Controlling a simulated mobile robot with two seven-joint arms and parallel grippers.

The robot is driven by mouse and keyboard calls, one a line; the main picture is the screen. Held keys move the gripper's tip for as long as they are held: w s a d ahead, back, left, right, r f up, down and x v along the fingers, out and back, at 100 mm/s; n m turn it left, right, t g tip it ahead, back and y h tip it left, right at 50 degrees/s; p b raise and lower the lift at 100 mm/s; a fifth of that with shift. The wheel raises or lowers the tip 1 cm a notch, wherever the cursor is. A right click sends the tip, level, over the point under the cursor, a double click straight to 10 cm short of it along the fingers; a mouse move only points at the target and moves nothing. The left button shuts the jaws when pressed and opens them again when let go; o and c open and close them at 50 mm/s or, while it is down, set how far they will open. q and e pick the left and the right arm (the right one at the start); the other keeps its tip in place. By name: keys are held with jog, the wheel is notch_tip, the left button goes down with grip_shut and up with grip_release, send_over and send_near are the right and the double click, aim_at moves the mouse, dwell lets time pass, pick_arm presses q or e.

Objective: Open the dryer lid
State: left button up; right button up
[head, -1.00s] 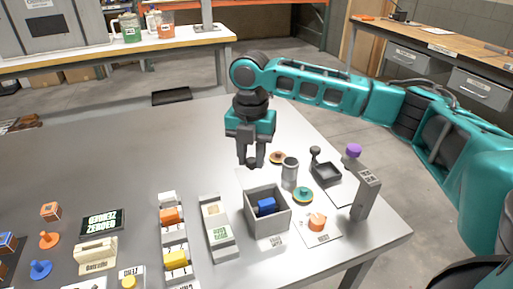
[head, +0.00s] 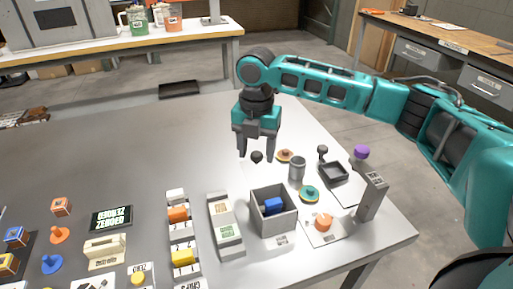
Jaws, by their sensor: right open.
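My right gripper (head: 257,150) hangs fingers-down over the back right of the grey table, open and empty. What the knob is fixed to is not clear. My left gripper is not in view.
Right of the gripper stand a grey cylinder (head: 297,169), a black tray (head: 333,173), a grey post (head: 371,195) and a purple knob (head: 361,152). A white two-part holder (head: 225,225) and coloured blocks stand left. The table's back left is clear.

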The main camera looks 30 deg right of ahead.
aim_at(256, 154)
pick_arm(q)
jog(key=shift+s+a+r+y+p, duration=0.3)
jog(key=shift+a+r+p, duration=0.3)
jog(key=shift+p, duration=0.55)
pick_arm(e)
notch_tip(256, 154, up, 13)
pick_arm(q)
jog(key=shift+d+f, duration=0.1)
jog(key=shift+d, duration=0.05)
